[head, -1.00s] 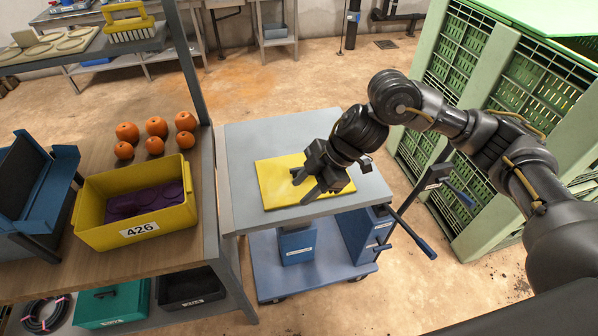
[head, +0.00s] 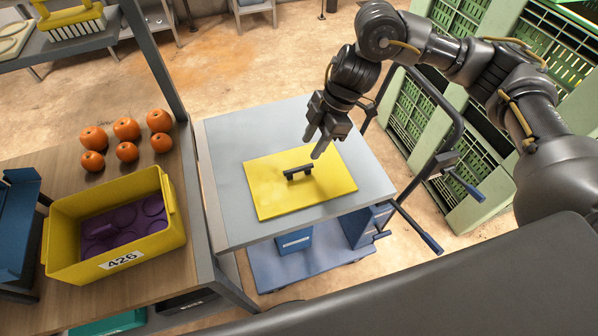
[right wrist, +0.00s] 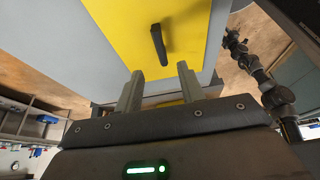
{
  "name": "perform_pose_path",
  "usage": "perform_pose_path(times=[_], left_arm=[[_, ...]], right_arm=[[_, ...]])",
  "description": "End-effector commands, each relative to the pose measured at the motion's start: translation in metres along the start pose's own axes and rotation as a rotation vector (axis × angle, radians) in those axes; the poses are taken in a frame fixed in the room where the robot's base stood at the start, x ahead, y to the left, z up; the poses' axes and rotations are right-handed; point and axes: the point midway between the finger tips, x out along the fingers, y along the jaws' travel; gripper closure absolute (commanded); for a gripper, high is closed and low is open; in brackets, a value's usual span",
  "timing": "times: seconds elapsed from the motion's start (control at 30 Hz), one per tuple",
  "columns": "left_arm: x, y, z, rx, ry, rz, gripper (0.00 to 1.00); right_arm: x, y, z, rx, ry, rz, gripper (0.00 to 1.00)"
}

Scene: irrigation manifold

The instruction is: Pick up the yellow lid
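The yellow lid (head: 278,198) lies flat on the grey top of a cart. A dark bar handle (head: 298,173) stands up near its middle. My right gripper (head: 316,149) is above the lid's far right part, apart from the handle, with its fingers spread and nothing between them. In the right wrist view the lid (right wrist: 190,25) and its handle (right wrist: 158,44) show beyond the two open fingers (right wrist: 159,88).
The cart top (head: 225,150) is clear around the lid. On the bench at left stand a yellow bin (head: 150,243) marked 426, with a purple insert, and several orange fruits (head: 126,129). Green crates (head: 440,150) stand at right, beyond a dark cart handle (head: 441,115).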

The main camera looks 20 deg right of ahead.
Motion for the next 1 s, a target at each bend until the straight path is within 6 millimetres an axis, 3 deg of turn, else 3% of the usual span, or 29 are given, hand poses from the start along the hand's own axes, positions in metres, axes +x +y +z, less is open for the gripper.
perform_pose_path(times=[0.2,0.47,0.8,1.0], left_arm=[[-0.006,0.000,0.002,0.000,-0.004,0.000,0.64],[-0.009,-0.002,-0.014,0.000,0.019,-0.002,0.64],[-0.023,-0.002,-0.012,0.000,0.015,-0.002,0.64],[-0.023,-0.002,-0.010,0.000,0.012,-0.002,0.64]], right_arm=[[0.028,-0.001,0.000,0.001,-0.001,-0.002,0.61],[0.036,-0.002,0.001,0.003,-0.001,0.000,0.61],[0.080,-0.005,0.002,0.004,0.000,0.001,0.61],[0.084,-0.004,0.003,0.003,0.000,0.003,0.61]])
